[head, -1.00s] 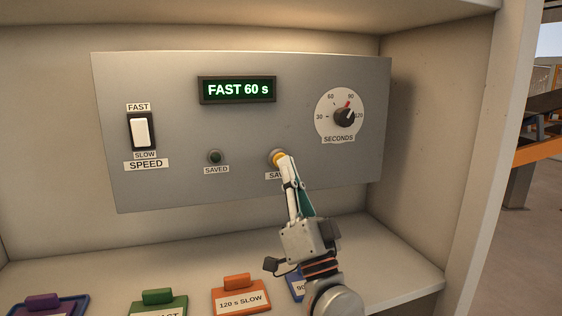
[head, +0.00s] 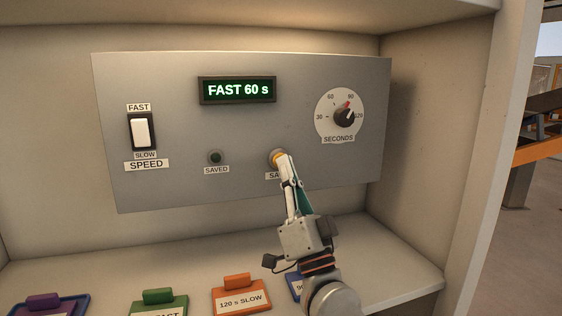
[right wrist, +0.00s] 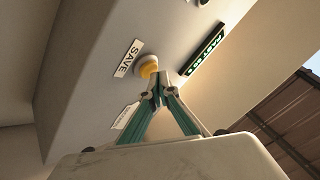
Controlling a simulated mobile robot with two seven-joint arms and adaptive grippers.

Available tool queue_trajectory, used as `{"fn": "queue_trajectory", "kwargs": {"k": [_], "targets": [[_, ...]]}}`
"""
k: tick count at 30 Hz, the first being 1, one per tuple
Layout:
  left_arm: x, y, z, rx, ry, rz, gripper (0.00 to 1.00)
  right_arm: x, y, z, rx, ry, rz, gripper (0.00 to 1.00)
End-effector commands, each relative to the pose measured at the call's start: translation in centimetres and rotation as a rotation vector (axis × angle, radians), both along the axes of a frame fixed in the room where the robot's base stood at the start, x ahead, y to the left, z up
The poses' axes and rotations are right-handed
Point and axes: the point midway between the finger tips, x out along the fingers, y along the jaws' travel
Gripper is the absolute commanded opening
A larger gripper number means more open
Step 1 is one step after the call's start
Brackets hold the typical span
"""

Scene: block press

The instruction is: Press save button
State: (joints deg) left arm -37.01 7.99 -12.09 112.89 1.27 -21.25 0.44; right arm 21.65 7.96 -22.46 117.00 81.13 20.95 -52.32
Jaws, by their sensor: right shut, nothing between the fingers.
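The save button (head: 277,157) is yellow in a grey ring on the lower middle of the grey panel (head: 240,130). The "SAVE" label is under it, partly hidden by my gripper. My right gripper (head: 284,160) is shut and empty, its tips at the button. In the right wrist view the yellow button (right wrist: 147,67) shows just beyond the closed fingertips (right wrist: 158,84); I cannot tell whether they touch it. The SAVED lamp (head: 215,157) to the left is dark green and looks unlit. The display (head: 237,90) reads "FAST 60 s". My left gripper is not in view.
The panel also has a white speed switch (head: 141,132) at left and a seconds dial (head: 344,117) at right. On the shelf below lie purple (head: 43,302), green (head: 158,299), orange (head: 240,297) and blue (head: 294,287) tagged blocks. A side wall (head: 430,150) stands at right.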

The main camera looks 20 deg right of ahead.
Motion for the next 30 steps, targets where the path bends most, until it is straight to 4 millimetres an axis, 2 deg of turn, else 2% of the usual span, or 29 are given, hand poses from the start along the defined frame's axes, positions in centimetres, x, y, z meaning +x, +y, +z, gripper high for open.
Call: {"fn": "queue_trajectory", "kwargs": {"k": [30], "targets": [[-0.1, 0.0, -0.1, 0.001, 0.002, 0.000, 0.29, 1.0, 0.0, 0.0, 0.000, 0.000, 0.000, 0.00]]}}
